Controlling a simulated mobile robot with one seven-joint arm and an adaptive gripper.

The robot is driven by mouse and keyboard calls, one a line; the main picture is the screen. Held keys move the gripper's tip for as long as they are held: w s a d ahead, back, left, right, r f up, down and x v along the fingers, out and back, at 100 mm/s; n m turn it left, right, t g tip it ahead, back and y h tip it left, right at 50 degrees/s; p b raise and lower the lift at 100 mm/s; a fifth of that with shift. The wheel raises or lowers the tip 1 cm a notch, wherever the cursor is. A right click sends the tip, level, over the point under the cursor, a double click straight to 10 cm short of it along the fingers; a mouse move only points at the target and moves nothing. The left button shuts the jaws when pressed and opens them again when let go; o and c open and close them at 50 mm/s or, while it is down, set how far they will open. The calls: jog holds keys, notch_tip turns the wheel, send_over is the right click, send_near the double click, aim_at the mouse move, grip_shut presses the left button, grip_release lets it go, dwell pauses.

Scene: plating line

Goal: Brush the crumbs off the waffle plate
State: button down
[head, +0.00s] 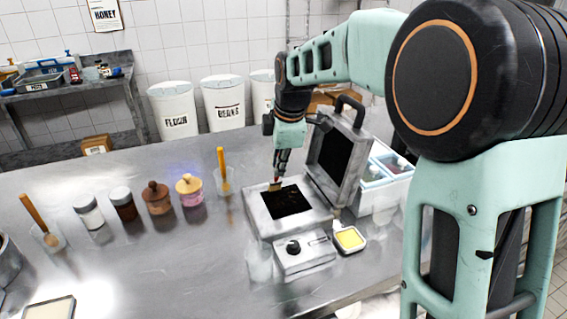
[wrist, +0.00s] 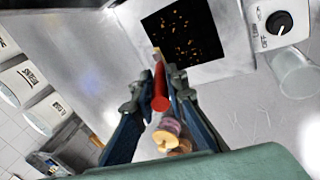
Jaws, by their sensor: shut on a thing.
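The waffle iron (head: 256,217) stands open on the steel table, its lid (head: 338,150) tilted up. Its dark lower waffle plate (head: 294,203) lies exposed; in the wrist view the plate (wrist: 210,50) carries many orange-brown crumbs (wrist: 179,35). My gripper (head: 278,172) is shut on the red handle of a brush (wrist: 160,88). The brush head (head: 275,187) points down at the plate's far-left edge. I cannot tell whether its bristles touch the plate; they are small and partly hidden behind the handle in the wrist view.
A control box with a black knob (head: 293,247) sits at the iron's front, beside a small yellow-filled dish (head: 349,239). A cup with an orange-handled tool (head: 221,160) and several jars (head: 158,200) stand left. A blue-lined container (head: 378,172) is right. The table's front left is mostly clear.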

jog(key=shift+s+d+b, duration=0.85)
jog(key=shift+s+b, duration=0.4)
jog(key=shift+s, duration=2.2)
jog(key=w+a+p, duration=0.2)
jog(key=w+p, duration=0.1)
jog(key=w, duration=0.3)
jog(key=shift+w+a, duration=0.2)
jog(key=shift+a, duration=0.2)
jog(key=shift+p, duration=0.3)
jog(key=shift+r+p, duration=2.35)
jog(key=shift+r, duration=0.7)
